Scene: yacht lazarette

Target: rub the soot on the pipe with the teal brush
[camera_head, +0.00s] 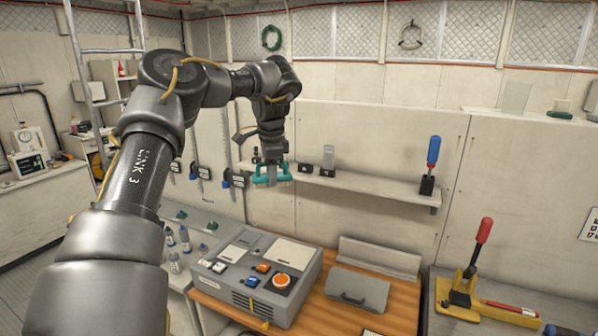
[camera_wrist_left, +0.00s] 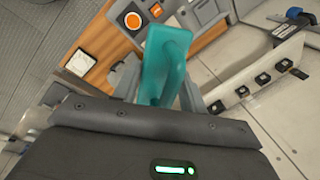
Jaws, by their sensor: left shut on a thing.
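My left gripper (camera_head: 268,158) is shut on the teal brush (camera_head: 271,174) and holds it in the air, above the level of the grey console and in front of the wall. In the left wrist view, the teal brush (camera_wrist_left: 163,62) juts out beyond the gripper body, between the fingers. Its handle is a teal loop; I cannot make out the bristles clearly. I cannot make out a pipe with soot on it in either view. My right gripper is not in view.
A grey console (camera_head: 262,272) with an orange button stands on a wooden bench (camera_head: 395,312) below the brush. A wall shelf (camera_head: 375,186) holds a blue-handled tool (camera_head: 432,155). A yellow tool with a red handle (camera_head: 470,270) stands at right. A ladder (camera_head: 85,80) rises at left.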

